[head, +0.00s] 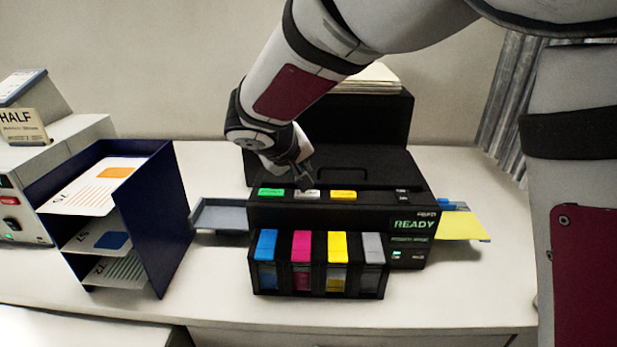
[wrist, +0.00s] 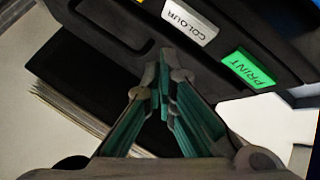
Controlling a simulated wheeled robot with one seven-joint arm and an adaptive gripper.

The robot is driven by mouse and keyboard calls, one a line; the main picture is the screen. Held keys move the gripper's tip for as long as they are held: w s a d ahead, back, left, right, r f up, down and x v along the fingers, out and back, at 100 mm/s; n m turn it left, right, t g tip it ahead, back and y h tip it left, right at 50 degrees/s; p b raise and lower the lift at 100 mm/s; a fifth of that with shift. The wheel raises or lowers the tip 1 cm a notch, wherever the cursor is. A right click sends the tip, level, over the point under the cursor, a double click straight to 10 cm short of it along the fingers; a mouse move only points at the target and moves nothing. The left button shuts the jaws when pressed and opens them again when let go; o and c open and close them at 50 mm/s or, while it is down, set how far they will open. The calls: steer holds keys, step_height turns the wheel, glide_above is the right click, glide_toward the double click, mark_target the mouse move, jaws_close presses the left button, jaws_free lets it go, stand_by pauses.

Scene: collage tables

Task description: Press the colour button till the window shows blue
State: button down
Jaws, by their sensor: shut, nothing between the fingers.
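The black printer (head: 330,215) stands on the white table. Its pale colour button (head: 307,194) sits between a green print button (head: 271,192) and a yellow button (head: 343,195). In the wrist view, the colour button (wrist: 190,22) and print button (wrist: 249,70) are readable. The window (head: 414,224) reads READY in green; a smaller green line below it is too small to read, and I see no blue there. My gripper (head: 306,182) is shut and empty, just behind and above the colour button. In the wrist view its fingertips (wrist: 167,62) are short of the button.
Ink tanks (head: 317,262) in blue, magenta, yellow and grey line the printer's front. A grey tray (head: 220,215) juts out left, beside a dark blue paper rack (head: 166,215). Yellow paper (head: 463,226) sticks out right. A paper stack (head: 368,78) lies behind. The front table strip is clear.

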steer(key=shift+f+b, duration=0.35)
steer(key=shift+f, duration=0.7)
steer(key=shift+f, duration=0.1)
stand_by(0.7)
steer(key=shift+f+b, duration=0.3)
steer(key=shift+b, duration=0.1)
steer(key=shift+f+b, duration=0.35)
steer(key=shift+f, duration=0.1)
stand_by(0.8)
stand_by(0.3)
steer(key=shift+r+p, duration=0.35)
steer(key=shift+r, duration=0.55)
steer(key=shift+r, duration=0.1)
steer(key=shift+r+p, duration=1)
steer(key=shift+r, duration=1.4)
steer(key=shift+d, duration=0.1)
